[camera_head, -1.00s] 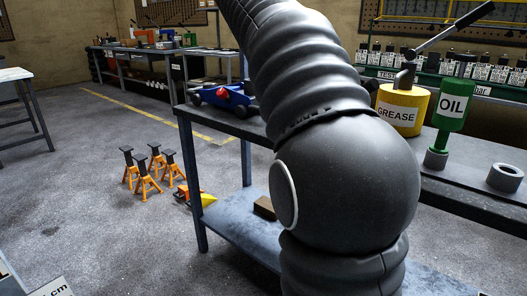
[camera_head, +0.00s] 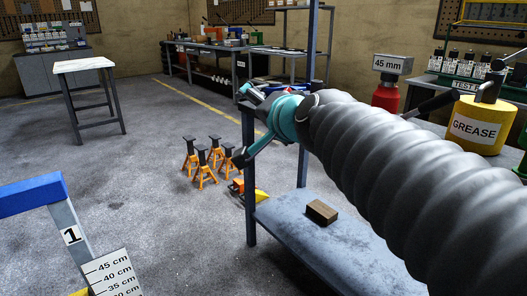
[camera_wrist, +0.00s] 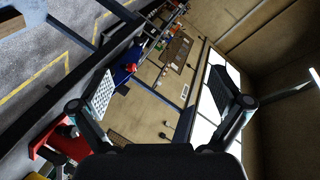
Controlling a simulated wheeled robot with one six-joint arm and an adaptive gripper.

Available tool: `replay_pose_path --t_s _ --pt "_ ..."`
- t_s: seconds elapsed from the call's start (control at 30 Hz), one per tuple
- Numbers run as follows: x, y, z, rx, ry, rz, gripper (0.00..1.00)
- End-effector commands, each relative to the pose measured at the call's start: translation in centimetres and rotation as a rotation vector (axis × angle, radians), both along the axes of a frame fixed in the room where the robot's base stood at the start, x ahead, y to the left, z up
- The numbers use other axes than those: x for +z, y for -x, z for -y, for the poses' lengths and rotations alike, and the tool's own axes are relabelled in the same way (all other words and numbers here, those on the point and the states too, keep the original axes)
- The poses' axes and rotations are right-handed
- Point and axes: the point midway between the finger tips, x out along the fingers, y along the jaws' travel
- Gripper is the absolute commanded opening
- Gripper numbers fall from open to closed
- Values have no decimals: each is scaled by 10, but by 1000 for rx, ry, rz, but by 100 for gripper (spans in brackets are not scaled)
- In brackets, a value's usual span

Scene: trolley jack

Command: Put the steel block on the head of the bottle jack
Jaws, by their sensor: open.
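A red bottle-shaped body (camera_head: 386,97), seemingly the bottle jack, stands on the bench in the head view, partly behind my arm. A grey block labelled "45 mm" (camera_head: 393,64), seemingly the steel block, appears right above it. The head view suggests it sits on top, but I cannot see the contact. My gripper (camera_head: 246,124) is left of both, apart from them, in front of the bench post. In the wrist view my gripper (camera_wrist: 165,95) is open, its fingers wide apart with nothing between them. Red parts (camera_wrist: 48,142) show at the lower left there.
A brown block (camera_head: 322,212) lies on the bench's lower shelf (camera_head: 290,230). Orange jack stands (camera_head: 205,160) stand on the floor. A yellow GREASE can (camera_head: 476,125) is at the right. A height scale (camera_head: 112,275) and blue-topped frame are at the lower left. The middle floor is open.

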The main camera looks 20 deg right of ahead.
Motion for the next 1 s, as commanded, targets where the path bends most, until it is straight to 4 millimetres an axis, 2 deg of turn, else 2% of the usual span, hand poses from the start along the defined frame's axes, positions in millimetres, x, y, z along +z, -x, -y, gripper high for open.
replay_pose_path --t_s 0.03,0.1,0.2,0.3,0.4,0.57,1.0 --pt "-38 23 -9 69 116 -90 100" --pt "-89 55 -15 165 277 -220 100" --pt "-153 102 -13 286 476 -392 100" --pt "-201 143 -4 380 629 -536 100" --pt "-231 173 6 444 730 -638 100" --pt "-249 194 15 487 798 -709 100" --pt "-250 194 15 488 799 -712 100"
